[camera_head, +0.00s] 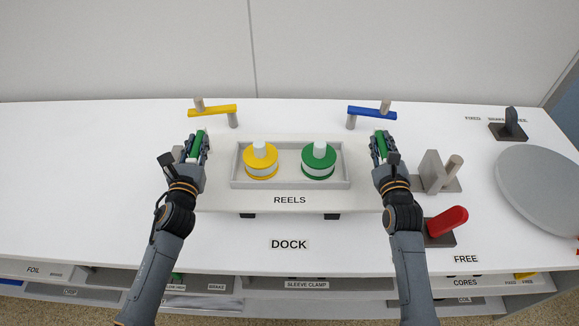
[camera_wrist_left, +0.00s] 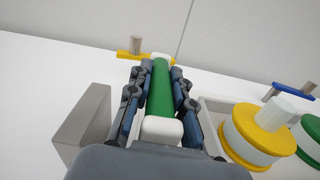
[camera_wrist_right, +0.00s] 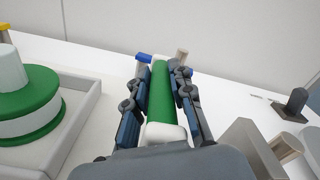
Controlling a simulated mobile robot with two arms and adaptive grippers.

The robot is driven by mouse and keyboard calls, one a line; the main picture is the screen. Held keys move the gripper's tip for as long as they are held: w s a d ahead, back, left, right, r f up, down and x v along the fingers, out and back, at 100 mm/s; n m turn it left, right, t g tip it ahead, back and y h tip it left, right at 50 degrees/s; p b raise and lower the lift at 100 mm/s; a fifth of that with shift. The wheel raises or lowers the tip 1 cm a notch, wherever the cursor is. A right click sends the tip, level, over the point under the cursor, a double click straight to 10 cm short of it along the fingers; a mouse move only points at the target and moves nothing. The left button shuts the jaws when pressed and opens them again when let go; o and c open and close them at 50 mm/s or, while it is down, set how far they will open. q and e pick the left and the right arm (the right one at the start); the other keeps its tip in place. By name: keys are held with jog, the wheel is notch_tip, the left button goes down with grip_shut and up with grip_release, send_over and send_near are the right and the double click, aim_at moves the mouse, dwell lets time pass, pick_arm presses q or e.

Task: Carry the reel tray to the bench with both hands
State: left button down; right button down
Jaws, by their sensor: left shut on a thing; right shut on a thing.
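The reel tray (camera_head: 216,201) is a white board marked REELS, with a shallow grey-walled recess holding a yellow reel (camera_head: 261,161) and a green reel (camera_head: 318,160). A green handle with white ends stands at each side. My left gripper (camera_head: 197,147) is shut on the left handle (camera_wrist_left: 162,90), its fingers on both sides of the green bar. My right gripper (camera_head: 382,147) is shut on the right handle (camera_wrist_right: 161,90) in the same way. The tray looks level above the white bench (camera_head: 90,200), by the DOCK label (camera_head: 289,244); whether it touches the bench is unclear.
A yellow bar (camera_head: 212,110) and a blue bar (camera_head: 371,112) on posts stand behind the tray. A grey bracket (camera_head: 436,170), a red lever (camera_head: 446,221) and a grey disc (camera_head: 545,188) are at right. The bench's left side is clear.

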pick_arm(q)
jog(key=shift+a+r+p, duration=0.15)
jog(key=shift+r+p, duration=0.55)
jog(key=shift+r, duration=0.45)
jog(key=shift+w, duration=0.1)
